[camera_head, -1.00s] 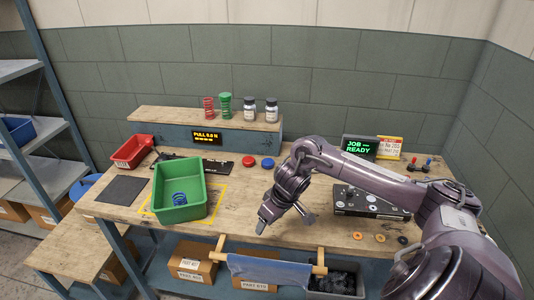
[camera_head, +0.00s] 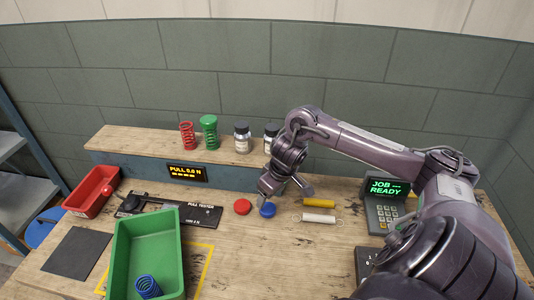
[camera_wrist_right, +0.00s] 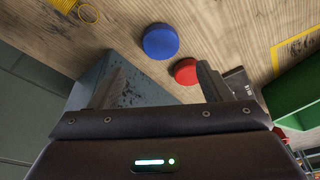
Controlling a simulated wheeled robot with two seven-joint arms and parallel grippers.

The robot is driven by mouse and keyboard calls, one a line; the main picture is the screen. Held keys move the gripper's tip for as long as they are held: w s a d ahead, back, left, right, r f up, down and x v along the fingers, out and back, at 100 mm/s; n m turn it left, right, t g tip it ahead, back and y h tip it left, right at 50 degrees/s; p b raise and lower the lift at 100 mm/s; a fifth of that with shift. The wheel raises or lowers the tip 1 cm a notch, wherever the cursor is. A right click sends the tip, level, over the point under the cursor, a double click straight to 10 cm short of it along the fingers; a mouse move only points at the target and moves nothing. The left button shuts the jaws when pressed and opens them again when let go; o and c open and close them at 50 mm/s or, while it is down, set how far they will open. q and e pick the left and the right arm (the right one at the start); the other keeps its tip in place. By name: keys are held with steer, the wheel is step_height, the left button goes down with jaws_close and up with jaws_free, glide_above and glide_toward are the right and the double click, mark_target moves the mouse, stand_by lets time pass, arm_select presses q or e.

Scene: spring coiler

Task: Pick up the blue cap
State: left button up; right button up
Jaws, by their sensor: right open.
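The blue cap (camera_head: 267,209) lies flat on the wooden bench, just right of a red cap (camera_head: 243,206). My right gripper (camera_head: 286,190) is open and empty, close above and slightly right of the blue cap in the head view, with one finger overlapping its top edge. In the right wrist view the blue cap (camera_wrist_right: 160,42) lies beyond the fingertips, roughly centred between the two open fingers (camera_wrist_right: 158,85), apart from both. The red cap (camera_wrist_right: 186,71) shows near the right-hand finger there. My left gripper is in no view.
A shelf (camera_head: 140,155) with red and green springs and bottles stands behind the caps. Yellow and white springs (camera_head: 318,211) lie to the right, near the JOB READY device (camera_head: 388,200). A green bin (camera_head: 175,228) with a blue spring stands at the front left.

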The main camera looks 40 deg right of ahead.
mark_target(268, 208)
steer(key=shift+a+f, duration=0.25)
steer(key=shift+f, duration=0.6)
steer(key=p+x, duration=0.1)
steer(key=x, duration=0.4)
steer(key=shift+s+d+f, duration=0.1)
steer(key=shift+d+f, duration=0.05)
steer(key=c, duration=1.1)
